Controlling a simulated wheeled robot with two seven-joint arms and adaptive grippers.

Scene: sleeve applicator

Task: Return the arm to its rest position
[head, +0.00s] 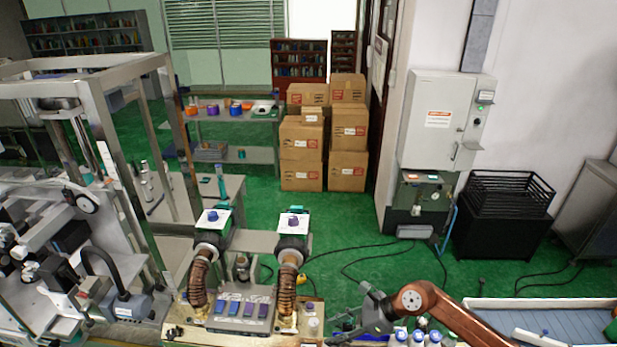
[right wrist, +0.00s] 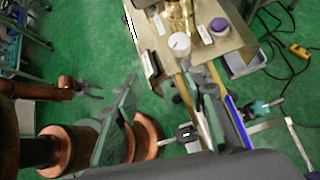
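My right arm (head: 425,298) comes in from the lower right in the head view. Its copper-coloured link leads to the grey right gripper (head: 350,314), beside the right edge of the small machine's bench. In the right wrist view the two fingers of this gripper (right wrist: 162,78) stand wide apart with nothing between them. The green floor and the bench edge show beyond them. My left gripper (right wrist: 90,89) shows small at the left of the right wrist view, its fingers spread and empty over the floor. It is not in the head view.
The bench (right wrist: 208,52) carries a white jar (right wrist: 180,44) and a purple-capped one (right wrist: 219,27). White bottles (head: 418,337) stand below my right arm. A blue-white tray (head: 570,322) is at the lower right. Cables (head: 385,250) lie on the open green floor.

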